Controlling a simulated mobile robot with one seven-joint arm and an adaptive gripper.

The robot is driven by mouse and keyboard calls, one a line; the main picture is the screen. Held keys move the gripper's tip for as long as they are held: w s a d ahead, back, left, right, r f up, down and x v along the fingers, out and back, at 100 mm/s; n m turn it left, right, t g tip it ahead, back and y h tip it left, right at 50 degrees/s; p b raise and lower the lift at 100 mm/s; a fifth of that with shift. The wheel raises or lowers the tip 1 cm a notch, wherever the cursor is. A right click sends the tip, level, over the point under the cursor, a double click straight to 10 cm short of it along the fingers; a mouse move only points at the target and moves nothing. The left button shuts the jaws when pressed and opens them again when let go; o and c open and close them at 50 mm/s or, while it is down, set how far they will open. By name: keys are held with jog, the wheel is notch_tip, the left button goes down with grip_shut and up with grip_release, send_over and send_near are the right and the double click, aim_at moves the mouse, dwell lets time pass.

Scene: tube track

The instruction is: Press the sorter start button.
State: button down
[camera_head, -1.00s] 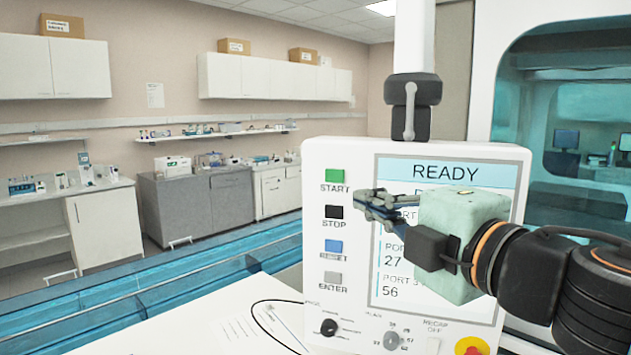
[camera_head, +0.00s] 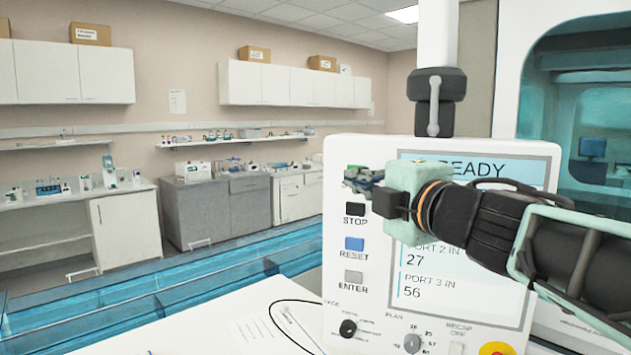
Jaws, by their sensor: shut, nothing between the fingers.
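The sorter's white control panel (camera_head: 338,300) stands at the right in the head view, with a column of buttons down its left side. The green start button is almost wholly covered by my gripper (camera_head: 354,178); only a thin edge of green (camera_head: 357,168) seems to show above the fingers. I cannot tell whether the fingertips touch the button. The screen (camera_head: 470,280) shows a READY heading, partly hidden by my arm.
Below the gripper are the black stop button (camera_head: 355,210), the blue reset button (camera_head: 354,243) and the grey enter button (camera_head: 353,276). Knobs (camera_head: 348,328) and a red and yellow button (camera_head: 496,349) are lower. A blue transparent track (camera_head: 170,290) runs at the left.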

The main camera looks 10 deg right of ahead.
jog(key=shift+w+d, duration=0.35)
jog(key=shift+w, duration=0.25)
jog(key=shift+w+d, duration=0.35)
jog(key=shift+w, duration=0.2)
jog(key=shift+w+d+r, duration=0.1)
jog(key=shift+w+d, duration=0.3)
jog(key=shift+w, duration=0.15)
